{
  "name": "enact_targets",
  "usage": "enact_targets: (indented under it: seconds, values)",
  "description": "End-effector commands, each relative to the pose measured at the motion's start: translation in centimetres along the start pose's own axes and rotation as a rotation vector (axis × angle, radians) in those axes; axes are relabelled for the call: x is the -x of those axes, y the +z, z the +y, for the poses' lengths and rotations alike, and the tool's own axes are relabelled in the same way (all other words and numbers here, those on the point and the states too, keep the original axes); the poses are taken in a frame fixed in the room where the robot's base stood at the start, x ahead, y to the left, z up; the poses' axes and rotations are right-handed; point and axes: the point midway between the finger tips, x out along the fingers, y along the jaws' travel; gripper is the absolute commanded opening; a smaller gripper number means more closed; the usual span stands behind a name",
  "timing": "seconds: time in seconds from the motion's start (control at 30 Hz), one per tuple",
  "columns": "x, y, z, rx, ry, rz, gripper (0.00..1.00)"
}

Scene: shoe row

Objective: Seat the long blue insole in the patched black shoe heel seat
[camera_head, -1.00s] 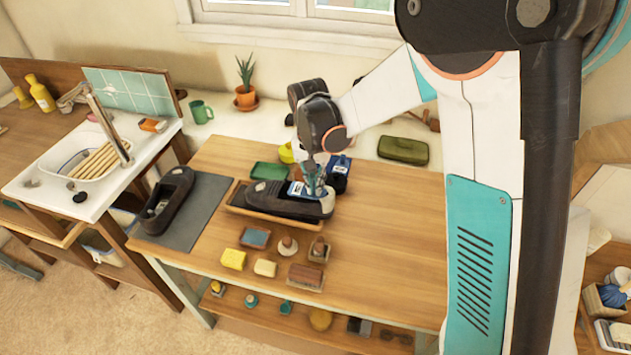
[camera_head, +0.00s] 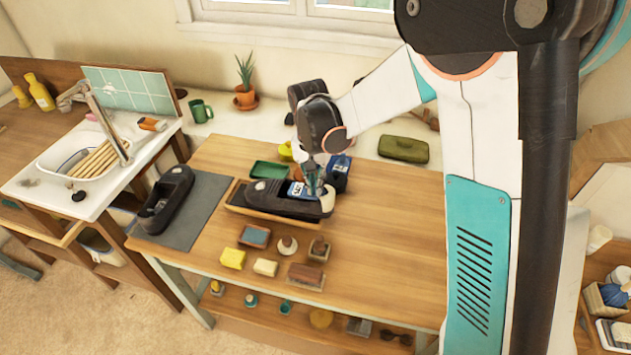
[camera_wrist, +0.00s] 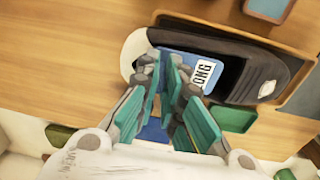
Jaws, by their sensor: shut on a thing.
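The black shoe with a small pale patch (camera_head: 268,194) lies on a wooden tray on the table. Its light end points right in the head view. In the wrist view the shoe (camera_wrist: 240,50) lies across the top, patch at its right end. The blue insole (camera_head: 297,188) with a white label is at the shoe's opening. The label reads "LONG" on the insole (camera_wrist: 178,62) in the wrist view. My gripper (camera_head: 313,188) is shut on the insole near the light end; its teal fingers (camera_wrist: 170,72) partly cover it. Whether the insole lies flat inside is hidden.
Another black shoe (camera_head: 167,200) lies on a grey mat (camera_head: 203,215) at the left. A blue box (camera_head: 339,172) stands close behind my gripper, and a green tray (camera_head: 270,170) lies behind the shoe. Sponges and brushes line the front. The table's right side is clear.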

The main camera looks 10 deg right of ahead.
Motion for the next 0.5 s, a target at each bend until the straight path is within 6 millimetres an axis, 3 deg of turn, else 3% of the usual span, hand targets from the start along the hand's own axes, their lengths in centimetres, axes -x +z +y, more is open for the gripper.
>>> enact_targets:
  seconds: [0.5]
  values:
    - [-1.3, 0.0, 0.0, 0.000, 0.000, 0.000, 0.00]
